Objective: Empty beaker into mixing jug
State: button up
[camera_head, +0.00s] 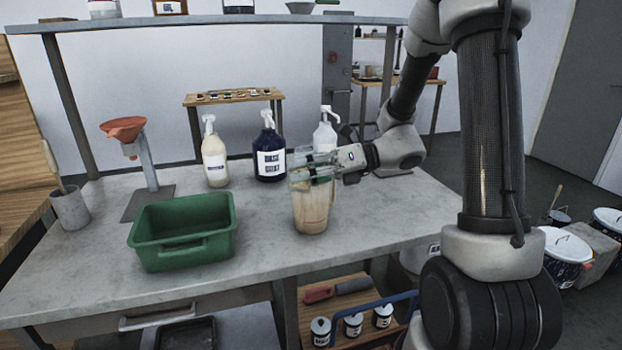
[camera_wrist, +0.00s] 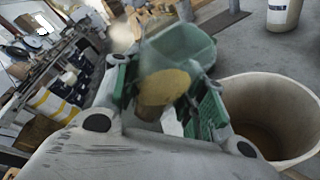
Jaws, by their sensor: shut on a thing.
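The mixing jug (camera_head: 312,212) stands upright on the grey bench, a translucent vessel with beige staining or contents. In the wrist view its wide mouth (camera_wrist: 270,112) is at the right, with brownish content low inside. My gripper (camera_head: 318,165) is at the jug's rim height, reaching in from the right. In the wrist view my gripper (camera_wrist: 165,100) is shut on the beaker (camera_wrist: 150,105), a clear vessel with a yellowish-tan round face, between green pads. The beaker seems tilted, beside the jug's mouth. In the head view the fingers and jug mostly hide it. Whether liquid flows cannot be told.
A green tub (camera_head: 185,245) stands left of the jug. Pump bottles, one white (camera_head: 214,160), one dark blue (camera_head: 270,163) and one clear-white (camera_head: 325,135), stand behind. An orange funnel on a stand (camera_head: 125,130) and a grey pot (camera_head: 70,208) are at the left. A shelf spans above.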

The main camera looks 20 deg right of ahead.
jog(key=shift+s+f+m+y, duration=0.1)
jog(key=shift+f+m+y, duration=0.4)
jog(key=shift+m, duration=0.5)
dwell(0.4)
jog(key=shift+r+m+g+y, duration=0.3)
jog(key=shift+r+m+y, duration=0.5)
jog(key=shift+m, duration=0.7)
dwell(0.8)
jog(key=shift+w+d+r+m, duration=0.35)
jog(key=shift+w+r+m, duration=0.25)
jog(key=shift+m, duration=0.2)
dwell(0.6)
jog(key=shift+w+d+f+m+y+p, duration=0.1)
jog(key=shift+w+f+m+y+p, duration=0.1)
jog(key=shift+f+m+y+p, duration=0.45)
dwell(0.7)
jog(key=shift+r+m+t+b, duration=0.3)
jog(key=shift+r+m+t, duration=0.1)
jog(key=shift+m, duration=0.15)
